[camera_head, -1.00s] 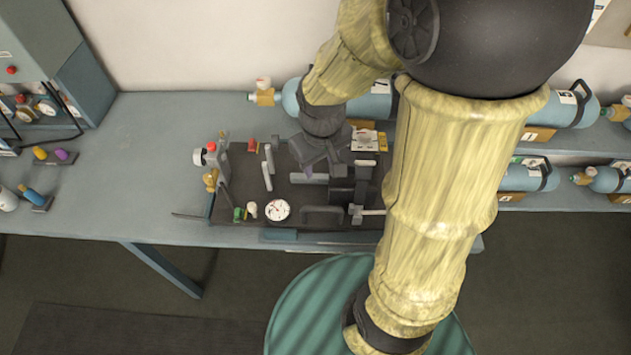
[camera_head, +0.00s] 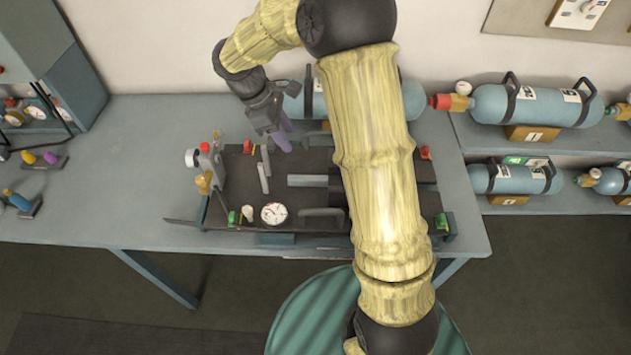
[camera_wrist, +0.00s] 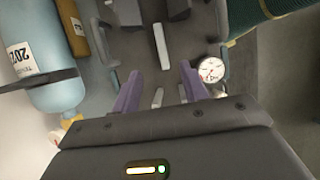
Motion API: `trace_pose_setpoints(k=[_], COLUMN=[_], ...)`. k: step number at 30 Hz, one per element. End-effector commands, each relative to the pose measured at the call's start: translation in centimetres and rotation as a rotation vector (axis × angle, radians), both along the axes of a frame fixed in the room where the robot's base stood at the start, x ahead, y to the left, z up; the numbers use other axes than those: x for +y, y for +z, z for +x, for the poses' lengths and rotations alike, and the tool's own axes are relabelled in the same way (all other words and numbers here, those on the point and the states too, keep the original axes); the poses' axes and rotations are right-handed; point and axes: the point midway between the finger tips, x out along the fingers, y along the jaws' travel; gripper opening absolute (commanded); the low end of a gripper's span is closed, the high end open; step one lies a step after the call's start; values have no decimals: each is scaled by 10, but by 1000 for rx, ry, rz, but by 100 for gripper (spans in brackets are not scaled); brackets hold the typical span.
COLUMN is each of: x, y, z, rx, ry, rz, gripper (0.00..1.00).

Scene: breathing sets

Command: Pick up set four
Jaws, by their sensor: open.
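Several blue-grey cylinders with black carry handles lie in view. One (camera_head: 530,105) with a red-and-brass valve is on the upper right shelf, and one (camera_head: 515,178) with a green tag is below it. I cannot read which is set four. My gripper (camera_head: 281,137) is open and empty, above the back of the dark work board. Its purple fingers (camera_wrist: 160,88) are apart in the wrist view.
The dark work board (camera_head: 235,180) carries a round gauge (camera_head: 274,214), handles, blocks and valve fittings. Small coloured parts lie on the bench at left, beside a grey cabinet (camera_head: 35,50). Bare bench (camera_head: 130,190) lies left of the board. My arm covers the board's right part.

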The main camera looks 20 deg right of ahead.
Motion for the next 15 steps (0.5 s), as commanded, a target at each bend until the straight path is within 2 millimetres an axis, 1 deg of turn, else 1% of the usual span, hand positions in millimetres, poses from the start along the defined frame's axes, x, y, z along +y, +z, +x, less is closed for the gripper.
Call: trace_pose_setpoints(k=[5,15], x=[-8,-35], y=[-21,-77], z=[-4,-11], rx=[6,6], ry=[1,-11], rz=[0,0], gripper=[44,44])
